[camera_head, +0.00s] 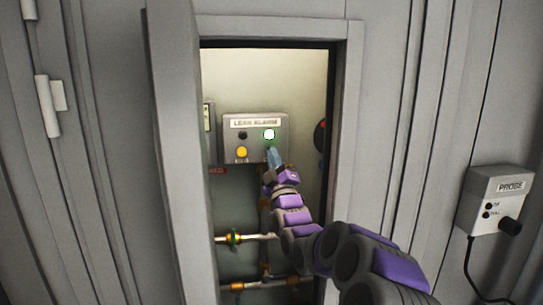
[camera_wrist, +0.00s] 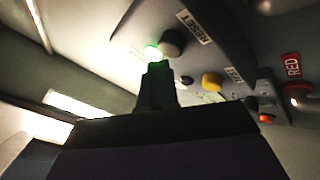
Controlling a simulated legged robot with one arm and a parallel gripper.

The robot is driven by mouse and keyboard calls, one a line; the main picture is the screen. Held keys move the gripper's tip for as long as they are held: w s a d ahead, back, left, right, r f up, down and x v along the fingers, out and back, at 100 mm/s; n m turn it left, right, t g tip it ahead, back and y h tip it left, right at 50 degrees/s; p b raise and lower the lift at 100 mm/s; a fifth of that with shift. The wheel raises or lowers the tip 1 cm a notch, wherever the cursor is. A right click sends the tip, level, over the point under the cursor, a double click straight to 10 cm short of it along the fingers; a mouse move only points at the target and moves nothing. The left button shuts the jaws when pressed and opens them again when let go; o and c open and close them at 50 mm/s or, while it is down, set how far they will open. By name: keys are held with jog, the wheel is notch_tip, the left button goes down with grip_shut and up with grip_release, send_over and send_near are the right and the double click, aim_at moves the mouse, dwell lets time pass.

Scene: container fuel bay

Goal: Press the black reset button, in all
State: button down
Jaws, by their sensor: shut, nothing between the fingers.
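The grey leak alarm box (camera_head: 256,122) is mounted on the back wall inside the open cabinet. In the wrist view a dark round button (camera_wrist: 171,43) sits beside a RESET label (camera_wrist: 194,27). A lit green lamp (camera_wrist: 152,52) is next to it and also shows in the head view (camera_head: 270,134). My gripper (camera_head: 271,153) is shut and empty, its tips just below the green lamp and hiding that part of the box. In the wrist view my gripper (camera_wrist: 157,70) points at the button and lamp; I cannot tell whether it touches either.
The cabinet frame (camera_head: 343,150) stands close to the right of my arm.

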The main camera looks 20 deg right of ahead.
jog(key=shift+s, duration=0.2)
jog(key=s+b, duration=0.1)
jog(key=s+a+b, duration=0.1)
jog(key=s, duration=0.1)
jog(key=s+b, duration=0.1)
jog(key=b, duration=0.1)
jog(key=shift+s+a, duration=0.3)
jog(key=shift+s, duration=0.1)
dwell(0.8)
